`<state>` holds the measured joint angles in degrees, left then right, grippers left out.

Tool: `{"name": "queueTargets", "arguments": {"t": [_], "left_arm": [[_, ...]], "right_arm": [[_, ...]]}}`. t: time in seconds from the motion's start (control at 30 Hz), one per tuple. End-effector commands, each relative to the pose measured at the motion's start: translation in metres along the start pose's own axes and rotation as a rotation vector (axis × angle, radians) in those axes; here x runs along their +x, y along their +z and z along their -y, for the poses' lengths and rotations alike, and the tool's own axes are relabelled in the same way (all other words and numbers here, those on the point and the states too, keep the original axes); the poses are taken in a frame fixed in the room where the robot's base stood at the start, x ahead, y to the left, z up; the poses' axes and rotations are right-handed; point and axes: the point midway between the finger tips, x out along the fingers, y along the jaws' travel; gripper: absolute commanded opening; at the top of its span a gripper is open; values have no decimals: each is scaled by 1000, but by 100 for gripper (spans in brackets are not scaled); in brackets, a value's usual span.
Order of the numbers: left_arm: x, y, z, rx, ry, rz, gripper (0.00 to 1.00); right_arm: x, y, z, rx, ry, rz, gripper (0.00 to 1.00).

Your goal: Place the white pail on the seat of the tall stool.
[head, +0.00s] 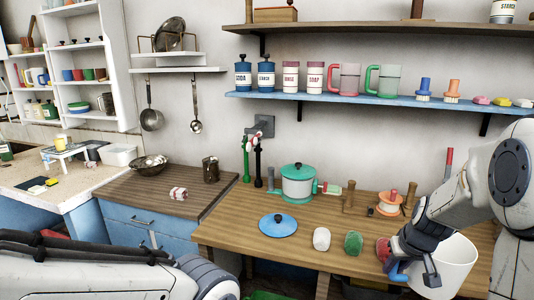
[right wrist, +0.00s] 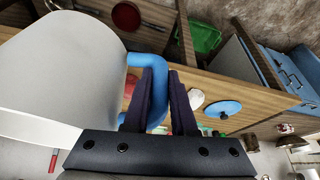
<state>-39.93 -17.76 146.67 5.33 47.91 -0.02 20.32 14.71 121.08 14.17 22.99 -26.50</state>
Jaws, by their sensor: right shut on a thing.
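The white pail (head: 452,262) is at the lower right of the head view, with a blue handle on its left side. My right gripper (head: 408,266) is shut on that handle. In the right wrist view the pail (right wrist: 60,65) fills the left side, and its blue handle passes between the fingers of the gripper (right wrist: 166,85). The pail looks held near the front edge of the wooden table. I cannot make out the tall stool for sure. Only part of my left arm shows at the lower left; its gripper is out of view.
The wooden table (head: 240,232) bears a teal-lidded pot (head: 298,184), a blue lid (head: 278,225), a white lump (head: 321,239) and a green one (head: 353,243). A green crate (right wrist: 200,35) and a dark red round thing (right wrist: 125,16) show beyond the table edge.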

Motion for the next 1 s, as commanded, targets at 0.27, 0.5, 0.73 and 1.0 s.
{"name": "queueTargets", "arguments": {"t": [0.27,0.5,0.73,1.0], "left_arm": [[-5,0,0,0,0,0,50],[-11,0,-1,0,0,0,50],[-16,-1,-1,0,0,0,50],[-17,-1,-1,0,0,0,50]], "right_arm": [[29,16,39,-33,5,13,0],[58,45,76,-62,3,15,0],[78,81,113,-92,-23,7,0],[83,94,125,-95,-40,-2,0]]}}
